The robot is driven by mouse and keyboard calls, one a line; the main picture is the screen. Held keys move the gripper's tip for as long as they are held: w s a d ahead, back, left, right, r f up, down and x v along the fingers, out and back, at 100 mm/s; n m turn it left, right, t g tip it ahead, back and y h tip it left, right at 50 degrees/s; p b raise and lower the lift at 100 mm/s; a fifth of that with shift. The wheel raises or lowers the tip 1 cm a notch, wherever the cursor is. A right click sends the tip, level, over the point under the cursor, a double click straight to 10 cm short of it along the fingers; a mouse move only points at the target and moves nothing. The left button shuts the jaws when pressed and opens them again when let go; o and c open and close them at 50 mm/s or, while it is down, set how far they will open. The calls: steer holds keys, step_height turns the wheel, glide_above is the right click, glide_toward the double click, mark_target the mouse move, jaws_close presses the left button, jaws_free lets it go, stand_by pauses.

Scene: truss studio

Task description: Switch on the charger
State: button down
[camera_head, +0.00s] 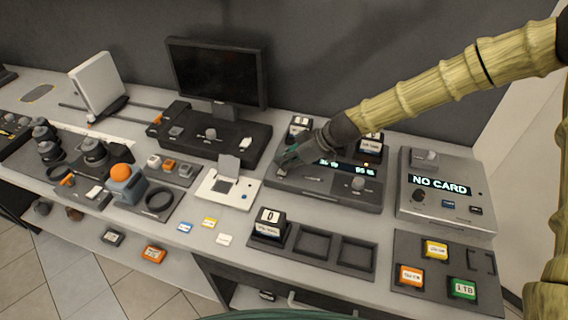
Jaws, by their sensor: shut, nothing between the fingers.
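A dark grey console (325,190), which looks like the charger, stands on the bench at centre right. Its strip display (345,167) shows lit digits, partly hidden by my gripper, and an orange light (366,165) glows near it. Dark blocks with white labels (300,122) sit at its back, one of them partly behind my arm. A small round knob (358,183) is on its front right. My gripper (283,162) is shut and empty, over the console's left front part. A small light-coloured part (282,172) shows just below the fingertips. I cannot tell whether they touch it.
A grey unit (445,205) reading "NO CARD" stands to the right. A dark tray (325,262) holding one labelled block (269,222) lies in front. A white device (228,185) and a monitor (216,72) are to the left. Small coloured cards lie on the bench's front part.

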steer(key=shift+w+r, duration=0.1)
steer(key=shift+w, duration=0.15)
step_height(320, 180, up, 4)
steer(key=shift+s+r+p, duration=0.1)
steer(key=shift+s+p, duration=0.05)
steer(key=shift+p, duration=0.45)
steer(key=shift+s+d+r+b, duration=0.1)
steer(key=shift+s+d+b, duration=0.05)
steer(key=shift+d+b, duration=0.2)
steer(key=s+b+v, duration=0.1)
steer(key=b+v, duration=0.2)
steer(key=v, duration=0.6)
steer(key=shift+s+a, duration=0.25)
steer(key=shift+s, duration=0.1)
steer(key=shift+r, duration=0.1)
